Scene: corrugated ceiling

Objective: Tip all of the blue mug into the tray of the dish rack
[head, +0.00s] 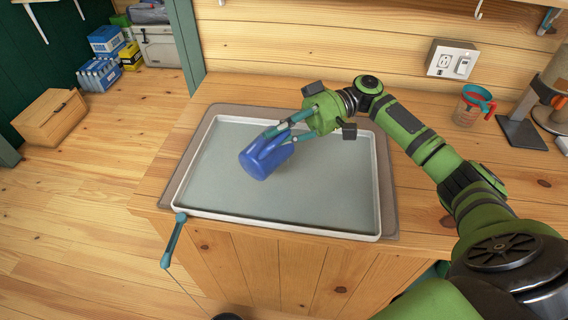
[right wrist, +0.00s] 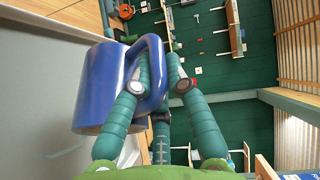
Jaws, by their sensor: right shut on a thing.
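The blue mug (head: 262,160) is held tilted above the middle of the shallow tray (head: 225,203), which has a white rim and a grey-green floor. My right gripper (head: 284,134) is shut on the mug. In the right wrist view the mug (right wrist: 98,88) fills the left side, and the fingers (right wrist: 158,82) are at its handle. The inside of the mug is hidden, and I cannot tell which way its mouth faces. No spilled contents show on the tray floor. My left gripper is not in view.
The tray sits on a brown mat (head: 392,222) on a wooden counter (head: 425,205). A teal stick-like thing (head: 174,241) is at the front left edge.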

